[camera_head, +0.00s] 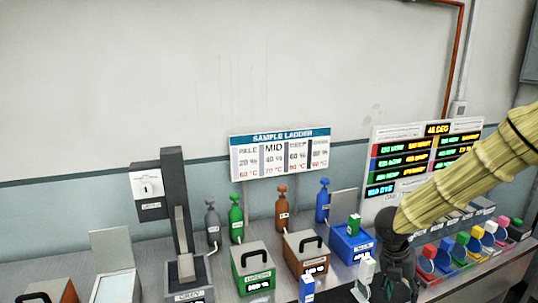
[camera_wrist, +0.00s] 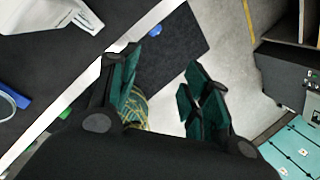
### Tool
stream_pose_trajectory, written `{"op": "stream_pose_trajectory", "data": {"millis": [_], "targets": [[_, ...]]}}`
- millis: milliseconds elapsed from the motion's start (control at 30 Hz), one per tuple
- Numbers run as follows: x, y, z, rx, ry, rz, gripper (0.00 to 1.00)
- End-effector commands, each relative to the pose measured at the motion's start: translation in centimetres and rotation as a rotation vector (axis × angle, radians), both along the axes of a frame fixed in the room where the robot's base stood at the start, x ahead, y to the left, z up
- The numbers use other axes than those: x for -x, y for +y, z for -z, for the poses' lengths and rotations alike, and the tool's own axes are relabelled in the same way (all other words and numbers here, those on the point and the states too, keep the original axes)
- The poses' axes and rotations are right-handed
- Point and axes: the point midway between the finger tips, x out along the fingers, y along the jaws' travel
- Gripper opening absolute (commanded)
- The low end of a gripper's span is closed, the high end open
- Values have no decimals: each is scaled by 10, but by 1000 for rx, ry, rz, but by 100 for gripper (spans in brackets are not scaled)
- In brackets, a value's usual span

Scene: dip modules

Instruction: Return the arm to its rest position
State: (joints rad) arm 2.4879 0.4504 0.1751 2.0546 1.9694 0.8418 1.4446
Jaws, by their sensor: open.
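My arm, in a ribbed tan sleeve, reaches in from the right edge of the head view and slopes down to the left. Beyond the fingers lie a white bench edge (camera_wrist: 60,120), a dark mat and grey floor.
Green (camera_head: 253,268) and brown (camera_head: 305,254) handled boxes stand left of the gripper. A grey upright stand (camera_head: 174,215) is farther left. Several coloured bins (camera_head: 427,262) line the right, beneath my arm. Small white dispensers stand close by the gripper.

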Motion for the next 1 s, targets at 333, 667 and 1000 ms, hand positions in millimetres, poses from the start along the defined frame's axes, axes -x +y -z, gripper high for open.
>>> {"op": "stream_pose_trajectory", "data": {"millis": [333,667,1000], "targets": [[38,-15,103,219,259,-824,48],[88,6,190,302,529,-1669,48],[179,58,271,262,716,-2575,48]]}}
